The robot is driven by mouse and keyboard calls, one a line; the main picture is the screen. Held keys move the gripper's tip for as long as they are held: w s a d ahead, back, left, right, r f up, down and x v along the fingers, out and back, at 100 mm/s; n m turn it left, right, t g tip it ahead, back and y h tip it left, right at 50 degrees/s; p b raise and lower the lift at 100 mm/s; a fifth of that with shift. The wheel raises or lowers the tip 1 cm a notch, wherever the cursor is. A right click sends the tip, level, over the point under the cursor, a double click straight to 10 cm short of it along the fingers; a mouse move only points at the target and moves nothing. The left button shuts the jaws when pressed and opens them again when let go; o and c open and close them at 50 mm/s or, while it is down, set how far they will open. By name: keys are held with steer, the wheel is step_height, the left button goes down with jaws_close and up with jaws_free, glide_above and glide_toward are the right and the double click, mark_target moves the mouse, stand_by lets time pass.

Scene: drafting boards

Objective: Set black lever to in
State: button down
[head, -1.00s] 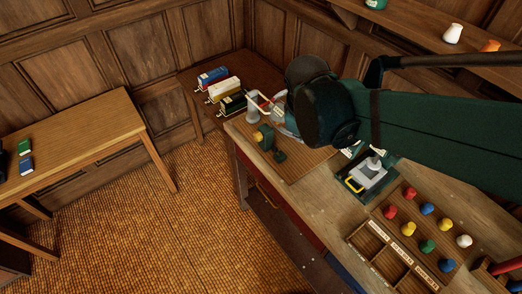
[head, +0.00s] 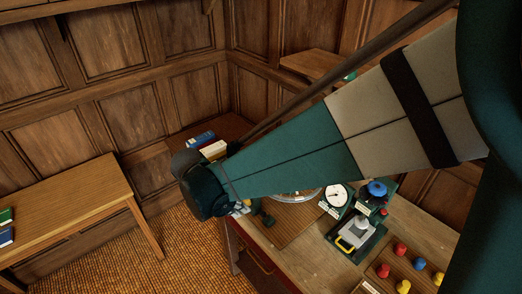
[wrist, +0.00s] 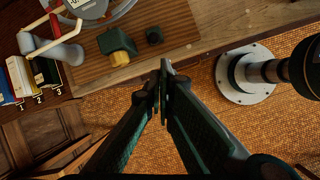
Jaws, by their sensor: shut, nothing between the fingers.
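My gripper (wrist: 163,75) is shut and empty in the wrist view. Its fingertips lie over the bench's front edge, with the tiled floor behind them. I cannot surely pick out the black lever. A black block (wrist: 47,74), numbered 3, stands at the left of the wrist view beside a cream block (wrist: 22,77) and a blue block (wrist: 8,88). A small dark knob-like piece (wrist: 154,35) sits near the board's edge, apart from the fingers. A dark green block with a yellow end (wrist: 118,45) is left of it. In the head view my arm hides the fingers.
The bench (head: 300,246) also bears a white-faced dial (head: 337,195), a yellow-handled device (head: 352,238) and coloured knobs (head: 400,250). A wooden table (head: 75,205) stands at left.

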steer(key=a, duration=0.1)
steer(key=a+f+n, duration=0.1)
steer(key=s+a+f+n, duration=0.1)
steer(key=a, duration=0.1)
steer(key=shift+a+h+p, duration=0.1)
steer(key=shift+h+p, duration=0.2)
steer(key=shift+f, duration=0.15)
steer(key=w+d+f, duration=0.5)
steer(key=d+f, duration=0.1)
steer(key=f, duration=0.1)
steer(key=shift+d+f+p, duration=0.35)
steer(key=shift+d+f, duration=0.05)
stand_by(0.5)
